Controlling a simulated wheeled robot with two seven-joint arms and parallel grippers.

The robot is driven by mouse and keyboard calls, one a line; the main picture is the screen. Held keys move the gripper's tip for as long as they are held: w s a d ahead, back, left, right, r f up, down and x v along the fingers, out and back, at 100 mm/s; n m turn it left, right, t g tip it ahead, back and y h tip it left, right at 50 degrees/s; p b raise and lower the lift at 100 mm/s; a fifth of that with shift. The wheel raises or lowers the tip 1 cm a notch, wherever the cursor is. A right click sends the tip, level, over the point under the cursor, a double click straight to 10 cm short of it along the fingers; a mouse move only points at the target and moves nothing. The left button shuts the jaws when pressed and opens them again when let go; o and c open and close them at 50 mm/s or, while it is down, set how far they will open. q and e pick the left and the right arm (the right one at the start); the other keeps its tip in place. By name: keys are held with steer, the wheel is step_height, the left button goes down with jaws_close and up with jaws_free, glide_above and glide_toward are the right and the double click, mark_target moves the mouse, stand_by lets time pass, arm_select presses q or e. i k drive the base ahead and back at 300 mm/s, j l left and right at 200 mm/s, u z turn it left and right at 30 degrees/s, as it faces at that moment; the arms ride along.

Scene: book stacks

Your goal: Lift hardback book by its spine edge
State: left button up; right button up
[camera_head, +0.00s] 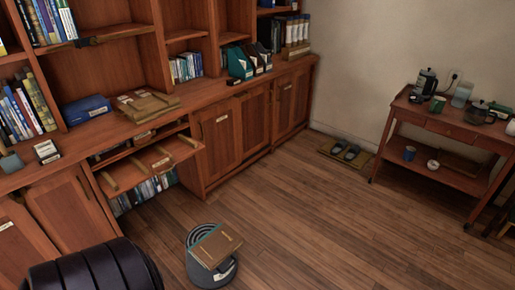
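A brown book with pale lettering on its cover (217,246) lies flat on a round grey stool or bin (208,272) on the floor, at the bottom centre. It looks like a hardback and reaches past the round top on the right. A blue book or box (86,110) lies flat on the wooden counter at the left. A stack of brown books or folders (147,106) lies beside it. I cannot tell for certain which one the task names. Neither of my grippers is in view, and nothing touches these books.
Wooden shelves with upright books (20,108) line the left wall. A wooden cart (446,122) with kettles and mugs stands right. Slippers lie on a mat (332,154). The middle floor is clear.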

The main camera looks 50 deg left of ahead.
mark_target(220, 245)
steer(key=i+u, duration=0.3)
steer(key=i+l+u, duration=0.3)
steer(key=i, duration=0.15)
steer(key=i+l+u, duration=0.3)
steer(key=i+j, duration=0.1)
